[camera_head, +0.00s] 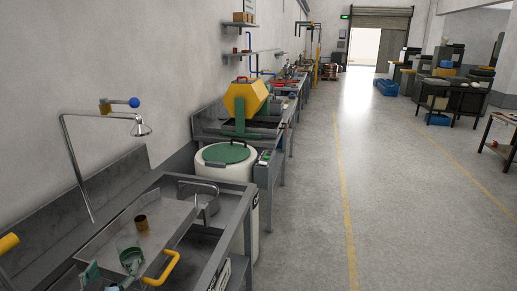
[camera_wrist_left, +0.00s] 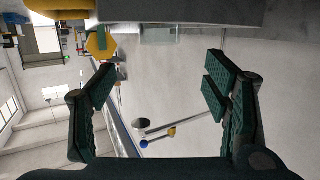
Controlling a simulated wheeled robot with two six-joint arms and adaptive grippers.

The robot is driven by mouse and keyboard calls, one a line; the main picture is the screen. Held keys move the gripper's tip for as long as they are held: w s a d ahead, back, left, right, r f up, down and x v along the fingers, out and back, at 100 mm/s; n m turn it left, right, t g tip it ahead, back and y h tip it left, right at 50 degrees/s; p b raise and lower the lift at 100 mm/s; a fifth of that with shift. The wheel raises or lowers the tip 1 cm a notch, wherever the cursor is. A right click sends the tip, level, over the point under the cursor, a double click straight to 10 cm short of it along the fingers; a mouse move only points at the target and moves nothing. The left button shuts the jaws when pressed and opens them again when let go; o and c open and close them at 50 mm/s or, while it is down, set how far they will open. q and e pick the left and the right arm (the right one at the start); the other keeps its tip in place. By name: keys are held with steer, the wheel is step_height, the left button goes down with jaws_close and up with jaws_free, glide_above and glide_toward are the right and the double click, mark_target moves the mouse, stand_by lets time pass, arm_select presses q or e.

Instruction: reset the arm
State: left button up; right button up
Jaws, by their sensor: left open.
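My left gripper (camera_wrist_left: 160,80) shows in the left wrist view with its two dark green padded fingers spread wide. Nothing is held between them; the grey wall and part of the room show through the gap. In the head view, teal-green parts that look like this gripper (camera_head: 104,277) show at the bottom left, low in the frame and partly cut off. A small copper-brown ring or cup (camera_head: 141,222) stands on the metal tray, apart from the gripper. My right gripper is in neither view.
A metal tray (camera_head: 172,209) with a yellow handle and a clear vessel (camera_head: 128,242) lie close to the left gripper. A shower-like arm (camera_head: 76,165) rises at the left. A white drum (camera_head: 238,172) and yellow tumbler (camera_head: 246,98) stand beyond.

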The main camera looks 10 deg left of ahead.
arm_select(q)
steer(key=b, duration=0.1)
glide_toward(126, 240)
steer(key=x, duration=0.5)
steer(key=shift+w+d+r, duration=0.25)
steer(key=shift+d+r, duration=0.15)
steer(key=shift+w+a+r, duration=0.15)
steer(key=shift+w+r, duration=0.05)
steer(key=shift+w, duration=0.25)
steer(key=shift+w+a+r, duration=0.15)
steer(key=shift+w+r, duration=0.05)
steer(key=shift+w, duration=0.25)
step_height(126, 240, up, 16)
steer(key=p, duration=0.3)
steer(key=shift+s, duration=0.2)
